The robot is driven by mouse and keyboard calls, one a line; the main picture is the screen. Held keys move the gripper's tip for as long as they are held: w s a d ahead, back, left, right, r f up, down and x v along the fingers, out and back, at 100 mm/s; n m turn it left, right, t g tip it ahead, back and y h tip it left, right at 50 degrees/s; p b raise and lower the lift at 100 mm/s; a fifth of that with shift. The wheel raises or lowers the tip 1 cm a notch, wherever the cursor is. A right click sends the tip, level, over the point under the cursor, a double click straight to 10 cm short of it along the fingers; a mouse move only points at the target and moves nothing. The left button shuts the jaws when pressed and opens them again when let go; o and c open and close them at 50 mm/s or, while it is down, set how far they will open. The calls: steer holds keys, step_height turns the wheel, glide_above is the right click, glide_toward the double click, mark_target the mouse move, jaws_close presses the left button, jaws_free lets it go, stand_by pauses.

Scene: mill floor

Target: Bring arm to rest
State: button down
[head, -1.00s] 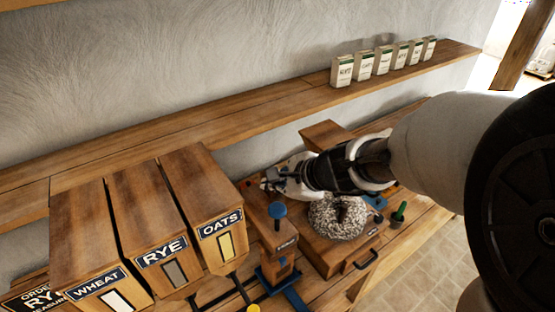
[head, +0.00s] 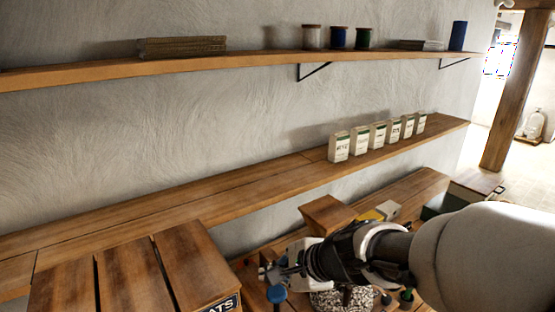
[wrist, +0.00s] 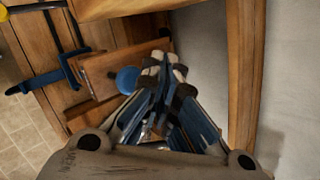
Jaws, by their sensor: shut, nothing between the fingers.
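My gripper (head: 277,270) is at the lower middle of the head view, reaching left above the bench. It also shows in the wrist view (wrist: 160,65), with its fingers together and nothing between them. A blue round knob (head: 276,294) is just below the fingertips in the head view, and it shows left of the fingers in the wrist view (wrist: 128,80). I cannot tell whether the fingers touch it. The speckled round stone (head: 328,299) is partly hidden under my wrist.
Wooden bins (head: 185,265) stand at lower left, one labelled OATS. A lower shelf (head: 200,195) carries several small boxes (head: 377,135). An upper shelf (head: 240,61) holds spools and stacks. A wooden block (head: 327,213) is just behind my gripper. Floor is open at far right.

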steer(key=s+d+f+n+h+b, duration=0.2)
steer(key=s+d+f+n+b, duration=0.2)
steer(key=s, duration=0.3)
steer(key=s+d+f+n+g+h+b, duration=0.1)
steer(key=s+d+f+n+b, duration=0.3)
steer(key=s, duration=0.4)
steer(key=s+d+f+n+h+b, duration=0.3)
steer(key=s+d+f+n+b, duration=0.1)
steer(key=s+d+n+b, duration=0.1)
steer(key=shift+s+d+n+h+b, duration=0.35)
steer(key=shift+s+d+n, duration=0.55)
steer(key=shift+s+n, duration=0.3)
